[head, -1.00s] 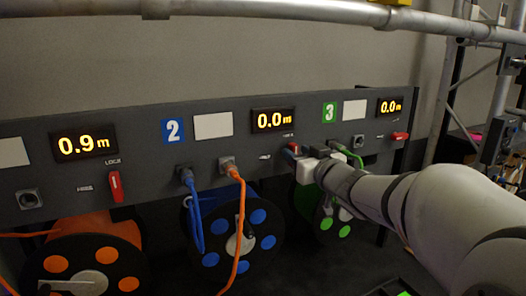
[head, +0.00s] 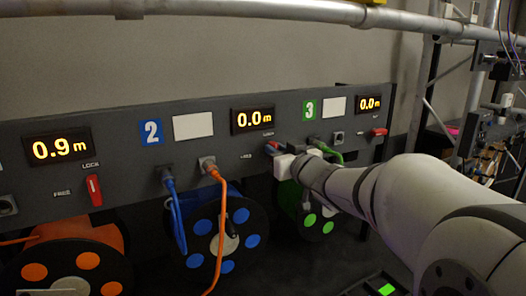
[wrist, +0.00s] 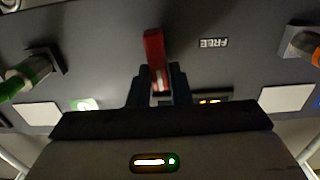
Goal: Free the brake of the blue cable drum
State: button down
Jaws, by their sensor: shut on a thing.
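The blue cable drum (head: 256,219) hangs under panel section 2 in the head view, partly behind a blue and an orange cable. Its red brake lever (head: 270,146) is on the panel below and right of the 0.0 m display, with a LOCK label above and a FREE label (head: 246,156) to its left. My gripper (head: 279,150) is at this lever. In the wrist view the red lever (wrist: 153,45) stands nearly upright between my dark fingers (wrist: 158,80), which are shut on it. A FREE label (wrist: 213,43) shows upside down to its right. The lever's base is partly hidden.
The blue plug (head: 166,178) and orange plug (head: 208,166) sit left of my gripper, and a green plug (head: 316,143) sits close right. The orange drum's red lever (head: 94,190) points vertically; the green drum's red lever (head: 379,132) lies sideways. A truss tube (head: 270,13) crosses above.

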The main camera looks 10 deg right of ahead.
jog(key=n+b, duration=0.3)
jog(key=n, duration=0.1)
jog(key=a+f+n+b, duration=0.1)
jog(key=n+b, duration=0.3)
jog(key=n, duration=0.1)
jog(key=n+b, duration=0.3)
jog(key=n, duration=0.2)
jog(key=shift+s+a+f, duration=0.25)
jog(key=shift+f, duration=0.15)
jog(key=shift+a+f+n+b, duration=0.1)
jog(key=shift+f+n+b, duration=0.1)
jog(key=shift+n+b, duration=1.45)
jog(key=shift+n, duration=0.55)
jog(key=c, duration=1.4)
grip_release()
jog(key=shift+r, duration=0.1)
jog(key=shift+o, duration=0.2)
jog(key=shift+s, duration=0.1)
jog(key=p+v, duration=0.1)
jog(key=v, duration=0.6)
jog(key=shift+s, duration=0.35)
